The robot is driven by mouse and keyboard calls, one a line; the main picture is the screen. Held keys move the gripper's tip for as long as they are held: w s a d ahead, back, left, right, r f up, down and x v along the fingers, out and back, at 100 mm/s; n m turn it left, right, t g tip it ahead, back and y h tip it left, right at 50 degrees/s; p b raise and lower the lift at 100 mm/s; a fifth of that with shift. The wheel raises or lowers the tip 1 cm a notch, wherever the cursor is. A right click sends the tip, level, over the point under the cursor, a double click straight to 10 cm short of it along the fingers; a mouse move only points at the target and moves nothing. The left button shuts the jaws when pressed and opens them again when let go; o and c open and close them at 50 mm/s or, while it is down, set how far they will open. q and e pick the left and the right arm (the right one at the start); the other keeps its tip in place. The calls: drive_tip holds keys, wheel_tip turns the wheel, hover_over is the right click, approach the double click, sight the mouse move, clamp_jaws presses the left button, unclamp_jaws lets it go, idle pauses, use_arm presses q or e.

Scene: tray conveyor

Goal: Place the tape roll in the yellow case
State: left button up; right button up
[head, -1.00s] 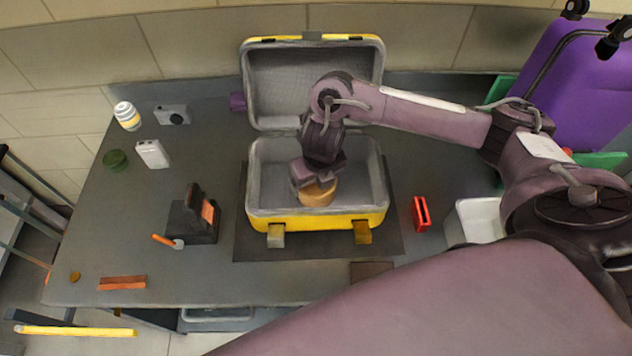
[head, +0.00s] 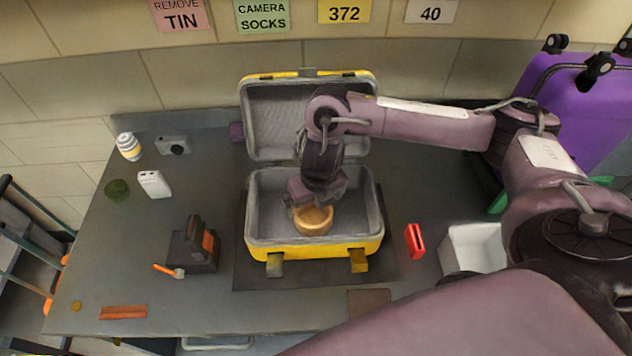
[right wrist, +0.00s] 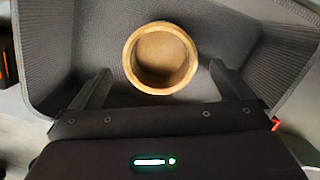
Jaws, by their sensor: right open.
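The tan tape roll (head: 314,230) lies flat inside the lower half of the open yellow case (head: 318,251), on its grey lining. In the right wrist view the roll (right wrist: 160,90) shows as a round ring on the lining. My right gripper (head: 314,205) is over the case, just above and behind the roll. Its two fingers are spread wide in the right wrist view (right wrist: 160,73), one to each side of the roll's near edge, with gaps between fingers and roll. The gripper is open and empty. My left gripper is in neither view.
The case's raised lid (head: 303,75) stands behind my right wrist. A red item (head: 415,241) and a white bin (head: 474,250) are right of the case. A dark holder (head: 193,249) is to its left. Wall signs read REMOVE TIN (head: 180,15), CAMERA SOCKS (head: 262,16), 372 and 40.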

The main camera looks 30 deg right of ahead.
sight(317, 217)
wheel_tip(317, 217, up, 7)
drive_tip(key=s+p, duration=0.1)
drive_tip(key=p, duration=0.1)
drive_tip(key=shift+f, duration=0.2)
drive_tip(key=shift+s+f, duration=0.1)
idle(0.3)
